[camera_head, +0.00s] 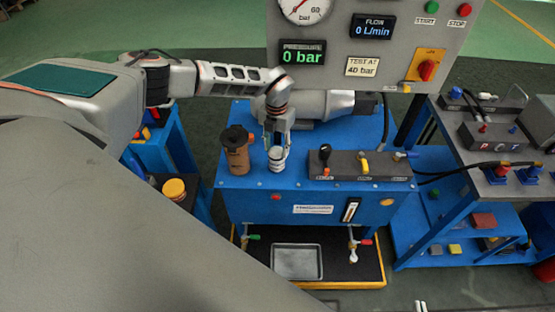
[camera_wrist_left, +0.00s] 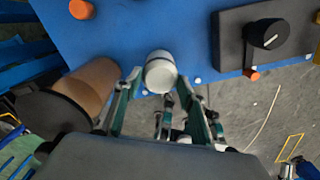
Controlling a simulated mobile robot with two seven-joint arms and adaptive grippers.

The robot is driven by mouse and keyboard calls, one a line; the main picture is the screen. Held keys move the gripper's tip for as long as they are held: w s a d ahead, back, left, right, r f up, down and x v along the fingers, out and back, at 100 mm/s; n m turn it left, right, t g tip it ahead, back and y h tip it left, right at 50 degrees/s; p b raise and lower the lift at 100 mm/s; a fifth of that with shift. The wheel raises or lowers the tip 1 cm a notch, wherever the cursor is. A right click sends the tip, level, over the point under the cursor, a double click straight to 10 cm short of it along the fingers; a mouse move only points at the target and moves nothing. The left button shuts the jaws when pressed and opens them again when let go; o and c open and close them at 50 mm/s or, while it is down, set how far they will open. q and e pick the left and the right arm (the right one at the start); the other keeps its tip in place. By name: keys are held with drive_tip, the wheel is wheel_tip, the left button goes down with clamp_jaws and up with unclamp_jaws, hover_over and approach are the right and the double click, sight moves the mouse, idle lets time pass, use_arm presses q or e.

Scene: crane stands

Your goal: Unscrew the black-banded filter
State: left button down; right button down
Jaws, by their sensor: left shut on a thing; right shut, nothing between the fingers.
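A small white cylindrical filter (camera_head: 277,160) with a dark band stands upright on the blue bench top. In the left wrist view the white filter (camera_wrist_left: 160,74) sits between my fingertips, with a dark line around it near its far end. My left gripper (camera_head: 275,148) comes down from above and is shut on the filter. In the wrist view the left gripper's fingers (camera_wrist_left: 161,80) touch its two sides. The filter's underside is hidden. My right gripper is not clearly visible in either view.
A brown canister with a black cap (camera_head: 236,152) stands close left of the filter. A dark valve block (camera_head: 360,168) with knobs is to the right. A grey cylinder (camera_head: 325,105) and gauge panel (camera_head: 380,30) are behind. A metal tray (camera_head: 297,262) lies below.

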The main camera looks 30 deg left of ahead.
use_arm(q)
drive_tip(key=n, duration=0.3)
drive_tip(key=shift+n, duration=0.4)
drive_tip(key=shift+n, duration=1.1)
drive_tip(key=shift+r+n, duration=0.1)
drive_tip(key=shift+n, duration=1.3)
drive_tip(key=n, duration=0.3)
drive_tip(key=shift+n, duration=1.1)
